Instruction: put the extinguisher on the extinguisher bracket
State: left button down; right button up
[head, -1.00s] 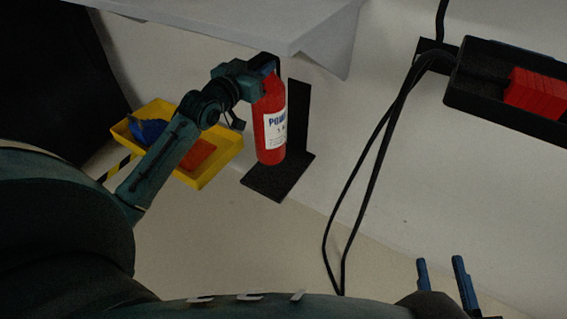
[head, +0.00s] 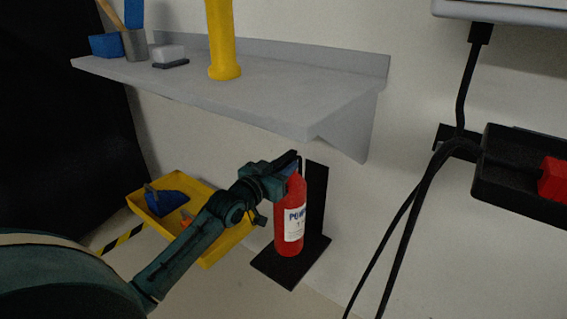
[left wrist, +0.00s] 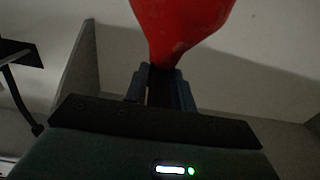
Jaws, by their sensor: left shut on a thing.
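The red extinguisher (head: 288,222) with a white label is upright in the head view, in front of the back plate of the black extinguisher bracket (head: 317,198). Its lower end overlaps the bracket's base plate; I cannot tell whether it rests on it or hangs just above. My left gripper (head: 292,166) is shut on the extinguisher's top end. In the left wrist view the fingers (left wrist: 160,78) meet at the narrow end of the red body (left wrist: 182,25). My right gripper is not in view.
A grey shelf (head: 240,100) juts out above the extinguisher, with a yellow object (head: 222,40) on it. A yellow tray (head: 212,250) lies left of the bracket, behind my left arm. Black cables (head: 420,190) hang at the right, beside a black tray (head: 510,190).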

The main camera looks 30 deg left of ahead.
aim_at(286, 208)
pick_arm(q)
notch_tip(286, 208, down, 3)
jog(key=shift+r+b, duration=0.2)
jog(key=shift+b, duration=0.35)
jog(key=shift+f, duration=0.3)
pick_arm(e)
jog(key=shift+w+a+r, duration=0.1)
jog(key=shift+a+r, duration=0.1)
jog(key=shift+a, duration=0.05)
pick_arm(q)
jog(key=shift+f, duration=0.1)
jog(key=c, duration=1.6)
grip_release()
jog(key=shift+f, duration=0.4)
jog(key=o, duration=0.4)
jog(key=shift+o, duration=0.2)
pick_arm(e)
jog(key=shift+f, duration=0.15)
